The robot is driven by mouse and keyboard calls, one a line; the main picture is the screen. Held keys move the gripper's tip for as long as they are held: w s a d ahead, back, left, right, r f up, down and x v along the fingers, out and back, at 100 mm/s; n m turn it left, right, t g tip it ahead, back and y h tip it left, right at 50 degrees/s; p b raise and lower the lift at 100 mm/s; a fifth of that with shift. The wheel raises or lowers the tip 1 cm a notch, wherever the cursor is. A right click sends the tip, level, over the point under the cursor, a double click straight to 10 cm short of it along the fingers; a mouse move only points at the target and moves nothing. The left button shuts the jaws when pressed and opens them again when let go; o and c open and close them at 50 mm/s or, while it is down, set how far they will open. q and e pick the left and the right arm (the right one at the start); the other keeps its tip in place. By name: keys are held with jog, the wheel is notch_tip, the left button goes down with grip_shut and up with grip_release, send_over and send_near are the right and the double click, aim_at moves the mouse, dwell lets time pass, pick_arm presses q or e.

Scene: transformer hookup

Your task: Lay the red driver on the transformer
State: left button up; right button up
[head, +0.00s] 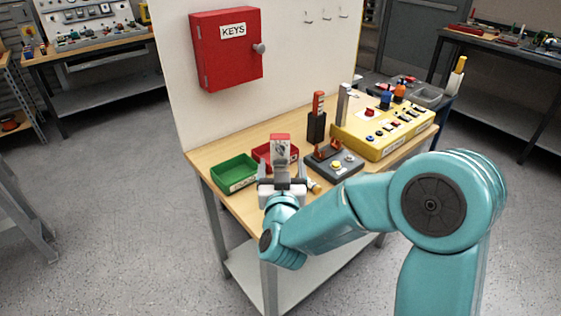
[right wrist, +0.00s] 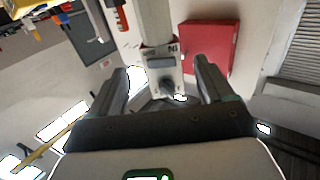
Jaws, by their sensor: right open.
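A red-handled tool, which looks like the red driver (head: 318,102), stands upright in a black holder (head: 316,128) on the bench; its red also shows at the top of the right wrist view (right wrist: 121,17). A dark grey box with reddish-brown parts and knobs (head: 346,166) stands in front of it; I take it for the transformer, but cannot be sure. My right gripper (head: 281,184) is open above the bench's near edge, left of the grey box. Its fingers are apart, with a labelled grey-white part (right wrist: 161,64) seen between them; I cannot tell its distance. My left gripper is not in view.
A green bin (head: 234,172) and a red bin (head: 262,153) stand left of the grey box. A yellow console (head: 380,150) with several knobs fills the bench's right. A red key box (head: 227,50) hangs on the panel behind.

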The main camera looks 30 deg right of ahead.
jog(key=shift+x, duration=0.8)
jog(key=shift+w+d+r, duration=0.1)
jog(key=shift+w+d, duration=0.15)
jog(key=shift+w, duration=0.1)
jog(key=p+x, duration=0.1)
jog(key=x, duration=0.3)
jog(key=shift+w, duration=0.2)
